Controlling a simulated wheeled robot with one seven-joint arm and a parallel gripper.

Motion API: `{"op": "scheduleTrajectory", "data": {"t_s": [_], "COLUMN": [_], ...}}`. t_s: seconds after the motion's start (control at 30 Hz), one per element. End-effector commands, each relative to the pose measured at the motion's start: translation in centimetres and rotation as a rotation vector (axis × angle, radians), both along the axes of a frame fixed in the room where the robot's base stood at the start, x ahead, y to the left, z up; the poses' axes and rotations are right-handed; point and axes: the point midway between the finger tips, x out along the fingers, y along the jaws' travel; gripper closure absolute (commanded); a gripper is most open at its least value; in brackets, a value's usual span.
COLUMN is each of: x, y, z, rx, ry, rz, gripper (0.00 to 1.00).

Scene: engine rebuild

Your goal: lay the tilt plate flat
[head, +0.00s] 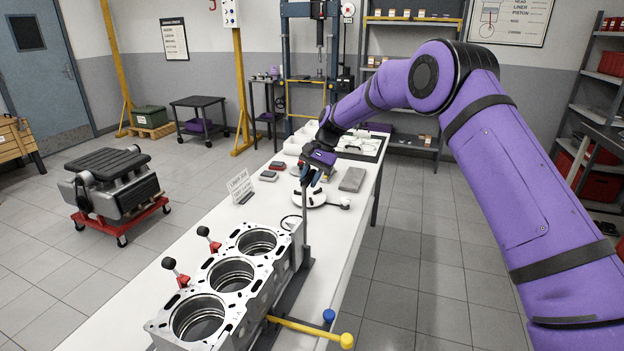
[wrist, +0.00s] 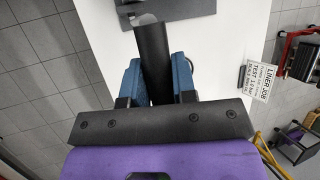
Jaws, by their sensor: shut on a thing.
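The engine block (head: 250,272) with three open bores stands on the near part of the white bench in the head view. A dark fixture (head: 293,287) shows along its right side; I cannot make out the tilt plate as a separate piece or tell its angle. A dark upright bar (head: 306,228) rises at the block's far right corner. My gripper (head: 311,178) is at the bar's top. In the wrist view, the blue fingers of my gripper (wrist: 157,82) are shut on the dark bar (wrist: 152,55), which runs toward a dark plate (wrist: 175,8) on the bench.
Two red-and-black levers (head: 176,271) stand at the block's left. A sign (head: 240,186), small blocks and a white round object (head: 311,198) lie farther along the bench (head: 205,238).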

Motion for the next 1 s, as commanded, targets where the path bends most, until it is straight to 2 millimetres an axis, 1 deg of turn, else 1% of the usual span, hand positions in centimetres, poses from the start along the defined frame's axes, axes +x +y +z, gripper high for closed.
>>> {"op": "scheduleTrajectory", "data": {"t_s": [0.03,0.37,0.4,0.5,0.83,0.93,1.0], "x": [0.0,0.1,0.1,0.1,0.1,0.4,0.7], "y": [0.3,0.5,0.5,0.4,0.1,-0.3,-0.7], "z": [0.1,0.2,0.2,0.2,0.4,1.2,2.2], "rx": [0.004,0.007,0.007,0.006,0.004,0.005,0.005], "ry": [-0.002,-0.005,-0.005,-0.005,-0.004,-0.005,-0.006], "rz": [0.0,0.0,0.0,-0.001,-0.001,0.0,-0.001], "gripper": [1.0,1.0,0.7,0.5,0.5,0.5,0.5]}}
